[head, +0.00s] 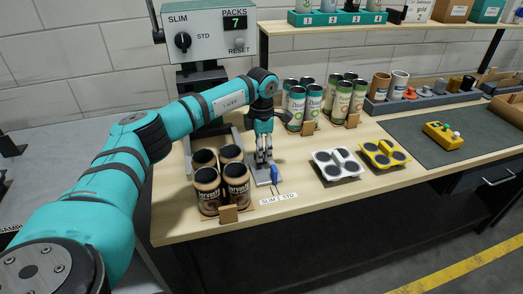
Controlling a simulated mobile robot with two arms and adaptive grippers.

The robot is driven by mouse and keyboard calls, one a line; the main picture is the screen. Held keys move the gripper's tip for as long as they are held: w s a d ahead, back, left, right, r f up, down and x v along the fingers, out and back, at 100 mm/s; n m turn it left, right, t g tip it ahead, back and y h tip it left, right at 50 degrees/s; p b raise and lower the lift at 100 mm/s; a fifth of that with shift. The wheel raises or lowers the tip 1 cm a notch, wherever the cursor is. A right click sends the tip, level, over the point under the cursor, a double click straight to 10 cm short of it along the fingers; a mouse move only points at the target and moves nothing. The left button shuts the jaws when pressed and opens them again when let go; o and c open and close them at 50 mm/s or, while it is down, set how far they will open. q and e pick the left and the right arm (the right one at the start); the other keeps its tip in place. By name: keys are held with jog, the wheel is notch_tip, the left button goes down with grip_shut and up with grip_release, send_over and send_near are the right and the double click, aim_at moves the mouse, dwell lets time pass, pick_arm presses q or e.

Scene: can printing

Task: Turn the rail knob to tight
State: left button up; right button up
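A black round knob (183,41) sits on the grey control panel (210,34), between the words SLIM and STD; its exact pointing is too small to tell. A small blue lever (274,174) stands on the table near a strip labelled SLIM and STD (278,199). I see no label reading tight, and I cannot tell which of the two is the rail knob. My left gripper (264,159) points down just behind and left of the blue lever, over a grey metal plate; whether they touch is unclear. Its finger gap is too small to judge. My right gripper is out of view.
Dark cans (237,185) stand in a pack left of my gripper. More can packs (296,104) stand behind it. White (338,165) and yellow (384,153) trays lie to the right. A yellow box with buttons (442,134) rests on a dark mat. The table's front strip is clear.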

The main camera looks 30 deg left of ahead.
pick_arm(q)
notch_tip(320, 180, up, 12)
jog(key=shift+f, duration=0.2)
dwell(0.6)
